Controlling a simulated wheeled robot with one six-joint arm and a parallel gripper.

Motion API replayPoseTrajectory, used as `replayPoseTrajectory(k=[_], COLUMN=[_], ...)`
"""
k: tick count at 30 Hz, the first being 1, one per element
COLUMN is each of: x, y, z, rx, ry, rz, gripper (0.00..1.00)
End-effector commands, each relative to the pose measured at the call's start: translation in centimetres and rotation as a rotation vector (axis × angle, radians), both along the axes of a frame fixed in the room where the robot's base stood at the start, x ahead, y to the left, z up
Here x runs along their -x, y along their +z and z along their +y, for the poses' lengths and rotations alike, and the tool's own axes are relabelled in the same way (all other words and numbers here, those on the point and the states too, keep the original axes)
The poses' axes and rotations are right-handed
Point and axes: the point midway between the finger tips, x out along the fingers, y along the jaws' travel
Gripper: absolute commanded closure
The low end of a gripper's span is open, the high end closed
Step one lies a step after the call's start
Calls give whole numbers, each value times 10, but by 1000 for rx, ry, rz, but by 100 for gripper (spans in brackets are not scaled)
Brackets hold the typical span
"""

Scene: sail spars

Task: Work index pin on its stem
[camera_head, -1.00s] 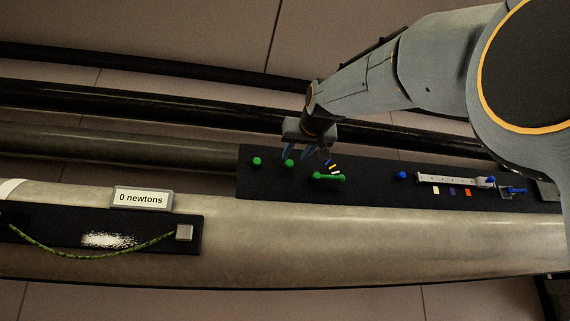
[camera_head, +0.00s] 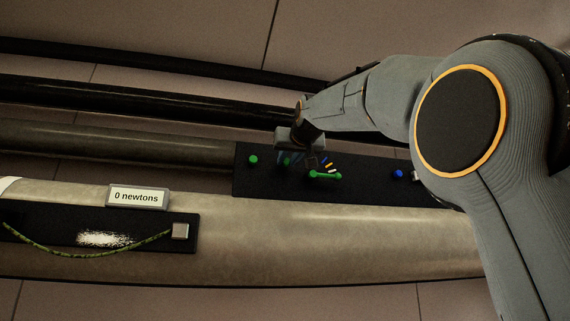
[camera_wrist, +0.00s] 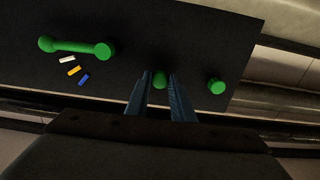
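A green round knob (camera_wrist: 160,82) on the dark board is the likely index pin; no label shows. In the wrist view it sits between the fingertips of my gripper (camera_wrist: 160,77). The blue fingers stand apart, one on each side of it, with what looks like a narrow gap; contact is not clear. In the head view my gripper (camera_head: 294,161) is over this knob and largely hides it. A second green knob (camera_head: 252,159) stands free to the left; it also shows in the wrist view (camera_wrist: 216,87). The stem is not visible.
A green lever (camera_head: 325,175) lies right of my gripper, beside white, orange and blue marks (camera_head: 327,166). A blue knob (camera_head: 398,174) is further right. My arm hides the dark board's (camera_head: 365,189) right end. A "0 newtons" display (camera_head: 138,197) and a green cord (camera_head: 70,254) are at left.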

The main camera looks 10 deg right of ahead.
Motion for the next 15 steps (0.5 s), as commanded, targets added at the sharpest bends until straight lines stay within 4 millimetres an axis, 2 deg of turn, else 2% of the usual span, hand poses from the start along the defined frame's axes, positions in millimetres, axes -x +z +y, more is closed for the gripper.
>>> replayPoseTrajectory(k=[1,2,15], x=[0,0,5], y=[0,0,0], z=[0,0,0], rx=[0,0,0], ry=[0,0,0], rz=[0,0,1], gripper=[96,100,100])
